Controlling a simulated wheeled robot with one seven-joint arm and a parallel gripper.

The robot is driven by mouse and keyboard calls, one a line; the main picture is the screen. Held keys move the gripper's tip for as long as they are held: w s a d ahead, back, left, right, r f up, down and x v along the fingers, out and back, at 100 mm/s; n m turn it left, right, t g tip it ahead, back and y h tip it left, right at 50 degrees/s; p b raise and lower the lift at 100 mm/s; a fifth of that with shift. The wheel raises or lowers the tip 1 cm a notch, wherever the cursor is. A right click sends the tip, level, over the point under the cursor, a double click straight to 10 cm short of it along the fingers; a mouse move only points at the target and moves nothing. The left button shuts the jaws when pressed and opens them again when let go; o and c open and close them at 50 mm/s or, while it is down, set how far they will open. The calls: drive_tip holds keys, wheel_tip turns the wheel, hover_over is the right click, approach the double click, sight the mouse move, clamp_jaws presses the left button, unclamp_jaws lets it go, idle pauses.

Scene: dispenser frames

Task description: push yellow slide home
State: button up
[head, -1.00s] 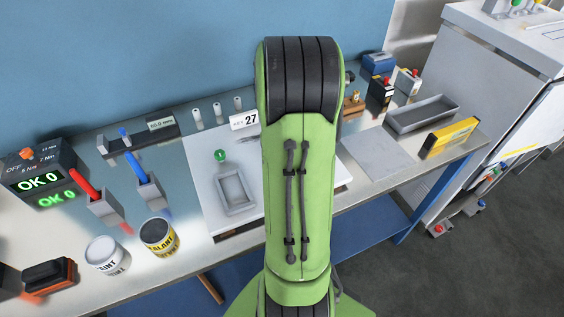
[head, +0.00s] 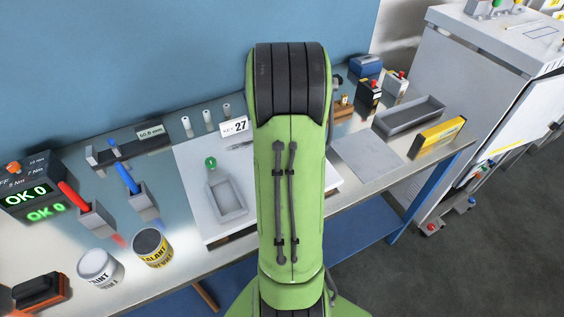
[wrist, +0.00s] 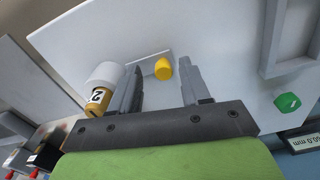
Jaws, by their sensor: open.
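A yellow knob (wrist: 163,69), which I take to be the yellow slide's end, shows in the wrist view above a white board (wrist: 205,30). A thin grey edge runs just beside it; the rest of the slide is hard to make out. My gripper (wrist: 160,75) is open, one finger on each side of the knob in the picture. I cannot tell whether either finger touches it. In the head view my arm hides the yellow knob and my gripper.
A white-capped jar (wrist: 98,100) with a yellow label marked 2 stands close beside the left finger. A green knob (wrist: 287,102) and grey frame lie right; the knob also shows in the head view (head: 211,163). Paint (head: 100,268) and sealant (head: 152,248) cans stand front left.

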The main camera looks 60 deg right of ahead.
wheel_tip(320, 180, up, 16)
drive_tip(key=p, duration=0.3)
drive_tip(key=shift+f, duration=0.15)
